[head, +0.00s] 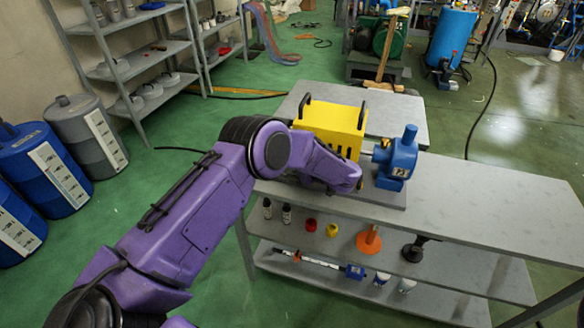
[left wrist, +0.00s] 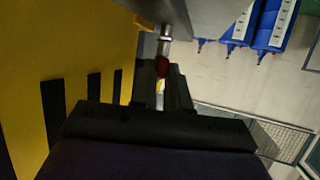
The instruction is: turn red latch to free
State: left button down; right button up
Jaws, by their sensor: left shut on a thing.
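The red latch (left wrist: 163,67) is a small dark red piece in the left wrist view, on a metal fitting beside the yellow box (left wrist: 60,60). My left gripper (left wrist: 165,82) has its dark fingers on both sides of the latch and is shut on it. How far the latch is turned cannot be told. In the head view my left arm reaches to the front of the yellow box (head: 330,122); the latch and fingertips are hidden there behind my arm. My right gripper is in neither view.
A blue pump (head: 398,158) stands right of the yellow box on the grey bench (head: 480,195). The bench's right part is clear. Lower shelves hold small bottles, an orange funnel (head: 369,240) and a black item. Blue drums (head: 45,165) stand on the floor at left.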

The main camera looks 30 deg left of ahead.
pick_arm(q)
jog(key=shift+w+a+r, duration=0.15)
jog(key=shift+a+r, duration=0.05)
jog(key=shift+r, duration=0.05)
jog(key=c, duration=1.1)
grip_release()
jog(key=shift+f, duration=0.1)
jog(key=b+v, duration=0.2)
jog(key=v, duration=0.8)
jog(key=shift+d+b, duration=0.15)
jog(key=shift+b, duration=0.15)
